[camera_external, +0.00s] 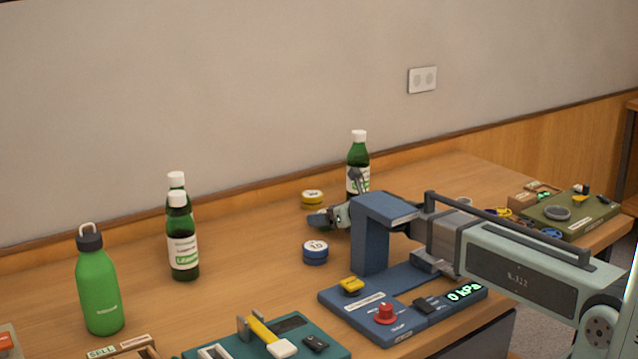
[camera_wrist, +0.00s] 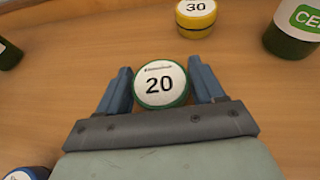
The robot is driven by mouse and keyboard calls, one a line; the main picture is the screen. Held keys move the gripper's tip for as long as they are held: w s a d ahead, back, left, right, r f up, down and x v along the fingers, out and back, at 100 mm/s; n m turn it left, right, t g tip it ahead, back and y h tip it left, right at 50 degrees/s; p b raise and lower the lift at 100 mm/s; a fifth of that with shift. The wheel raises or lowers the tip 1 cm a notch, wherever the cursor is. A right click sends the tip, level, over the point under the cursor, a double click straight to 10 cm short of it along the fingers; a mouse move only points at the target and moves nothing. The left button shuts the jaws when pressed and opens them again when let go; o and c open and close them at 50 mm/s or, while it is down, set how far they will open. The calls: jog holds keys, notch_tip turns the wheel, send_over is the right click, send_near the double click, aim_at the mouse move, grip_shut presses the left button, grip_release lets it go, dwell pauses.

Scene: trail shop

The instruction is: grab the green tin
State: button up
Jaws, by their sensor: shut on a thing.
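The green tin (camera_wrist: 160,84) has a white lid marked 20 and a green rim. In the wrist view it sits between the two blue fingers of my gripper (camera_wrist: 160,76), which is shut on it. In the external view my gripper (camera_external: 338,208) is low over the table, behind the blue stand. I cannot make out the green tin there, and cannot tell whether it still touches the table.
A yellow tin (camera_external: 312,198) marked 30 and a blue tin (camera_external: 315,254) marked 10 stand close by. A green bottle (camera_external: 358,158) stands just behind my gripper. The blue stand (camera_external: 372,240) is in front. More bottles stand to the left.

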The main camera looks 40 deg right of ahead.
jog(key=shift+c, duration=0.6)
